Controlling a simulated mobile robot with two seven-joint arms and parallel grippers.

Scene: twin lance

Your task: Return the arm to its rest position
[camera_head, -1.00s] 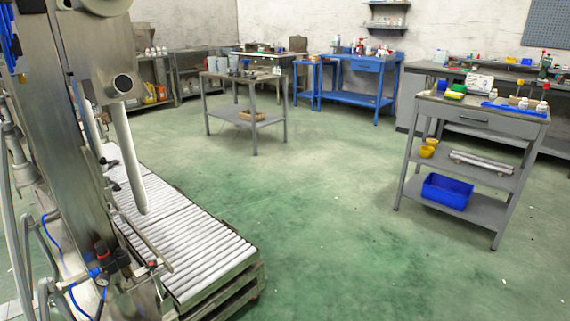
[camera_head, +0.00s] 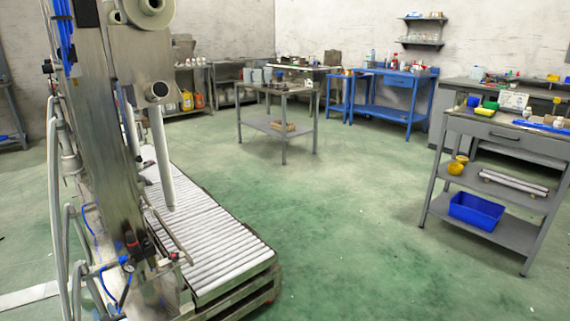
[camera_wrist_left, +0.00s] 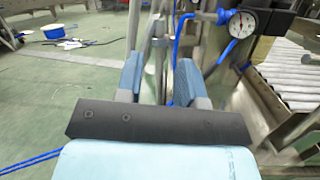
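My left gripper (camera_wrist_left: 157,78) shows in the left wrist view, with its two blue fingers standing apart and a clear gap between them. Grey pipes stand behind this gap, and I see nothing held between the fingers. The dark crossbar of the gripper lies below the fingers. I cannot make out either gripper in the head view. My right gripper is in neither view.
A metal machine (camera_head: 105,130) with a roller conveyor (camera_head: 222,248) stands at the left. A pressure gauge (camera_wrist_left: 240,22) is close right of my left gripper. A grey workbench (camera_head: 520,140) stands right, a table (camera_head: 278,91) farther back. Green floor between is free.

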